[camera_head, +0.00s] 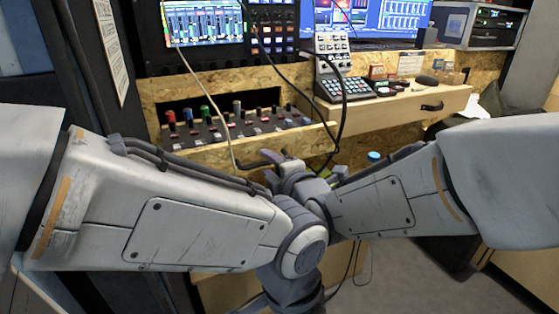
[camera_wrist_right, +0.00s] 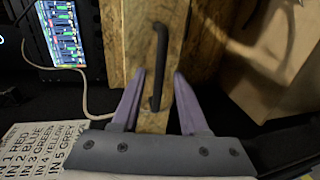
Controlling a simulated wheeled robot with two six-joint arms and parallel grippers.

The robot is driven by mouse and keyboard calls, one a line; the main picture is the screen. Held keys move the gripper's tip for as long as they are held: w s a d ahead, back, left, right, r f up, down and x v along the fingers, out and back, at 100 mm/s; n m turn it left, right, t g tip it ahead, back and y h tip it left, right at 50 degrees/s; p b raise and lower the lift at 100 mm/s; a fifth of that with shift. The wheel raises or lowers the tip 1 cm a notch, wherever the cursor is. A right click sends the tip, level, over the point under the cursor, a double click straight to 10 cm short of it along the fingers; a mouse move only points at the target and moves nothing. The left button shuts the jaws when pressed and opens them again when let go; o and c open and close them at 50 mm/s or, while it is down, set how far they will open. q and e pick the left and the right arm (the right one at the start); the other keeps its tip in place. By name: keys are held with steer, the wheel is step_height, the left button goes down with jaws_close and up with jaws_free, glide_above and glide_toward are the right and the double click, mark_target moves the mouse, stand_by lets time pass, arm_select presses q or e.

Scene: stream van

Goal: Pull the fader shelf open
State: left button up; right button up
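The fader shelf (camera_head: 310,136) has a pale wooden front and rows of coloured knobs on a dark panel. A dark opening shows behind the knobs in the head view. Its black bar handle (camera_wrist_right: 160,60) lies along the wooden front in the right wrist view. My right gripper (camera_head: 280,160) is at the shelf front in the head view. In the right wrist view its purple fingers (camera_wrist_right: 159,75) are spread apart, with the handle's near end between them; I see no contact. My left arm reaches in from the left, but its gripper is hidden or out of frame.
A wooden drawer (camera_head: 400,108) with a dark handle and a keypad on top is at the right. Screens (camera_head: 205,22) stand behind. A pale cable (camera_head: 207,95) hangs over the shelf, and black cables hang beside it. A label sheet (camera_wrist_right: 40,150) shows at the wrist view's lower left.

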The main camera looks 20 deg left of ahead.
steer(key=shift+d, duration=0.1)
steer(key=shift+s+d+r, duration=0.25)
steer(key=shift+s, duration=0.05)
steer(key=p+v, duration=0.1)
steer(key=v, duration=0.8)
steer(key=shift+s, duration=0.15)
steer(key=shift+d+f, duration=0.15)
